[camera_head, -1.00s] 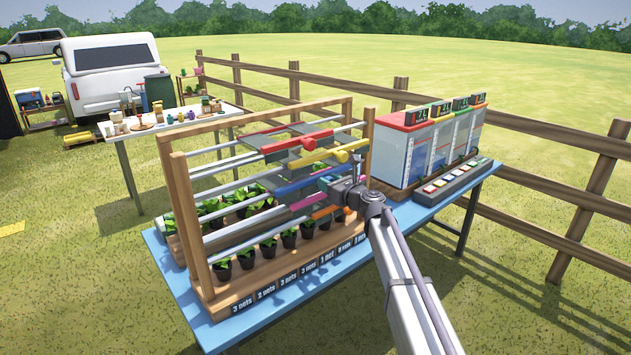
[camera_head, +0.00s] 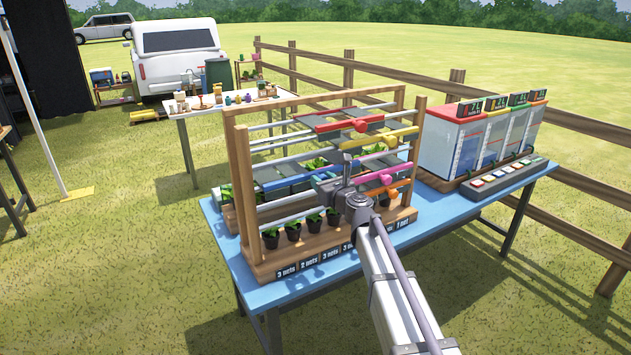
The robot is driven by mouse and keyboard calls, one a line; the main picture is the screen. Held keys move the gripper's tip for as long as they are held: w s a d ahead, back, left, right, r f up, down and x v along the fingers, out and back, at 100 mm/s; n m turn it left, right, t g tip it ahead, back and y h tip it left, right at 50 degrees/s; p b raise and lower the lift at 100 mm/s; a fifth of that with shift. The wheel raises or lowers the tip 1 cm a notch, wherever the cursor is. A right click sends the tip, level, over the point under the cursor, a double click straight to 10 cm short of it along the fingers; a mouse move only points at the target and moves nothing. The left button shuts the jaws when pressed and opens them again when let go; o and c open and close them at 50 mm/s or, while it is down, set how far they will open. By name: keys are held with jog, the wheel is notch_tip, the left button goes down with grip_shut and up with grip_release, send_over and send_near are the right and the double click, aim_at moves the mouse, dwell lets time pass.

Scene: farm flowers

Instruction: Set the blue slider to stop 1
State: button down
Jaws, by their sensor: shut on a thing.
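The wooden rack (camera_head: 240,180) stands on a blue table (camera_head: 250,290) and carries coloured sliders on metal rails. My gripper (camera_head: 335,187) is at the rack's front, around its middle, shut on the blue slider's handle, which the gripper and arm hide. A blue-edged grey panel (camera_head: 287,183) shows just left of the gripper. The red slider (camera_head: 342,125) and yellow slider (camera_head: 380,139) are higher up. The pink slider (camera_head: 388,175) and orange slider (camera_head: 397,186) are to the right. Labels such as "3 nets" and "2 nets" (camera_head: 309,266) run along the base; my arm covers some.
Potted seedlings (camera_head: 293,231) stand in the rack below the rails. A box with several coloured compartments (camera_head: 470,145) and a button strip (camera_head: 505,180) are on the table at right. A white table (camera_head: 190,118) with small items and a wooden fence (camera_head: 590,130) stand behind.

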jog(key=shift+s+a, duration=0.1)
jog(key=shift+s, duration=0.05)
jog(key=c, duration=0.7)
grip_release()
jog(key=shift+a, duration=0.15)
jog(key=v, duration=1)
jog(key=shift+s+d, duration=0.3)
jog(key=shift+d, duration=0.05)
